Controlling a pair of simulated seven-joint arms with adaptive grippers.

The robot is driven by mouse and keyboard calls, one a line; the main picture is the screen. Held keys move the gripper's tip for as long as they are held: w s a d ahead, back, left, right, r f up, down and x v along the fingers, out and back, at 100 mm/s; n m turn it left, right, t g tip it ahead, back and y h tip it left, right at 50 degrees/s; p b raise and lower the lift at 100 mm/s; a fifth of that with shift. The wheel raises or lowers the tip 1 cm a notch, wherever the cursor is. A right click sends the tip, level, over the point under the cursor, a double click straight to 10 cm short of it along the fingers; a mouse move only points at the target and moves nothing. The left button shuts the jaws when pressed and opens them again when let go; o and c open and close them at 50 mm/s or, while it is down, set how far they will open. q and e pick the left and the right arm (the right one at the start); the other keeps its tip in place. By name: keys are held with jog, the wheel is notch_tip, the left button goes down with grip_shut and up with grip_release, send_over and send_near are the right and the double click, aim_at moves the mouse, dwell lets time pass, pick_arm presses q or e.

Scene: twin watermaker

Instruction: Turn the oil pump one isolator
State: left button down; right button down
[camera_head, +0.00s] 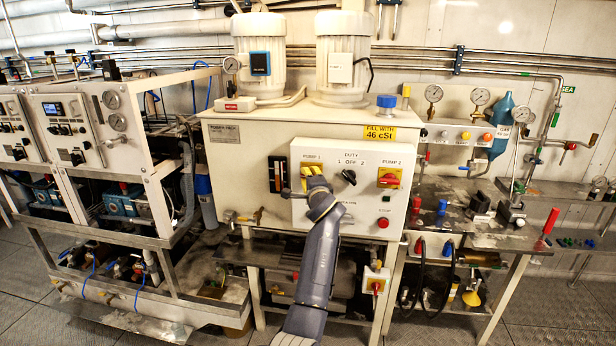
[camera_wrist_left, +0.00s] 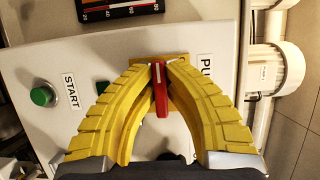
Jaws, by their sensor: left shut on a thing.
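The oil pump one isolator shows in the left wrist view as a red handle (camera_wrist_left: 161,98) on a yellow plate (camera_wrist_left: 178,97), on a pale panel under the "PUMP 1" label. The handle runs parallel to the label's text. My left gripper (camera_wrist_left: 161,68) has its yellow fingers shut on the handle, one on each side. In the head view my left gripper (camera_head: 313,176) covers the isolator, and its grey arm comes up from the bottom of the picture. My right gripper is not in view.
The same panel carries a black duty knob (camera_head: 348,177), the pump 2 isolator (camera_head: 389,177) and a red stop button (camera_head: 383,222). A green start button (camera_wrist_left: 42,95) and a level gauge (camera_wrist_left: 118,8) are near my gripper.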

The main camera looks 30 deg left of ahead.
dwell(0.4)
pick_arm(q)
jog(key=c, duration=1.5)
grip_release()
jog(key=shift+o, duration=0.2)
jog(key=shift+s, duration=0.1)
jog(key=v, duration=1.2)
jog(key=shift+r, duration=0.1)
